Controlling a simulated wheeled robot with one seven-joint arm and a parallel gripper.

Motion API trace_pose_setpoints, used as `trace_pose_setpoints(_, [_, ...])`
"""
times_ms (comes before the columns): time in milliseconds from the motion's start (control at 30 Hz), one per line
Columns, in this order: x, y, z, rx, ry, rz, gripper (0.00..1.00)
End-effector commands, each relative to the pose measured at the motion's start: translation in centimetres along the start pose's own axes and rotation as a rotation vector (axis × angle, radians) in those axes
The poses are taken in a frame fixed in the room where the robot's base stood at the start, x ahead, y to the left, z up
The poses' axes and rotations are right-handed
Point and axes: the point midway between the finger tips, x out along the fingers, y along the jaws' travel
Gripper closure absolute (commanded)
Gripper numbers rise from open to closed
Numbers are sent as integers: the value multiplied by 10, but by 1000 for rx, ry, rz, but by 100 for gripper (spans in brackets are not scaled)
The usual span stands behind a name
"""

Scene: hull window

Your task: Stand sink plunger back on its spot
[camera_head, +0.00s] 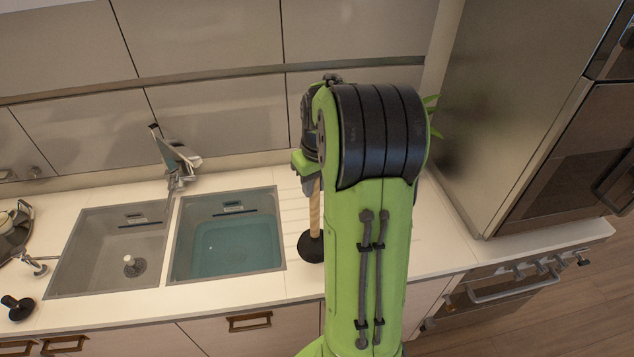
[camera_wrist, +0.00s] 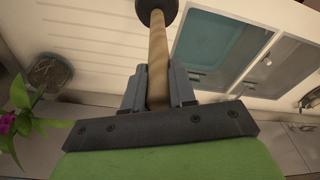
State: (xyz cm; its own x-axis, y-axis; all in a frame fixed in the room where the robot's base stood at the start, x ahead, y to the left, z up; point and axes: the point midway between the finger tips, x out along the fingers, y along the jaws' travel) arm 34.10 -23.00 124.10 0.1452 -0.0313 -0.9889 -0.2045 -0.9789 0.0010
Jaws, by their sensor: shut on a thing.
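The sink plunger has a wooden handle (camera_head: 315,208) and a black cup (camera_head: 311,246). In the head view it hangs upright, cup down, just right of the water-filled basin (camera_head: 281,250), over the ribbed drainboard. My gripper (camera_wrist: 158,92) is shut on the wooden handle (camera_wrist: 157,55) in the wrist view, with the black cup (camera_wrist: 156,10) at the top edge. In the head view my gripper is mostly hidden behind my green arm. I cannot tell whether the cup touches the counter.
The empty left basin (camera_head: 60,270) holds a drain plug (camera_head: 134,266). A tap (camera_head: 174,165) stands behind the basins. A small black object (camera_head: 18,307) lies at the counter's left front. A potted plant (camera_wrist: 22,115) and a round dark object (camera_wrist: 50,72) are near my gripper.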

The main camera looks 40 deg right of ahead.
Motion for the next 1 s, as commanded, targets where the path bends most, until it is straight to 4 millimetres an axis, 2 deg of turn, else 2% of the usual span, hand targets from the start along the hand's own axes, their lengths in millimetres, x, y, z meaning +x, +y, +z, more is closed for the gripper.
trace_pose_setpoints(167, [0,1,0,1,2,2,100])
trace_pose_setpoints(267, [6,0,1,1,2,1,100])
trace_pose_setpoints(600, [54,0,8,1,2,1,100])
trace_pose_setpoints(700, [62,0,9,1,2,1,100])
trace_pose_setpoints(1000, [59,0,9,1,2,1,100])
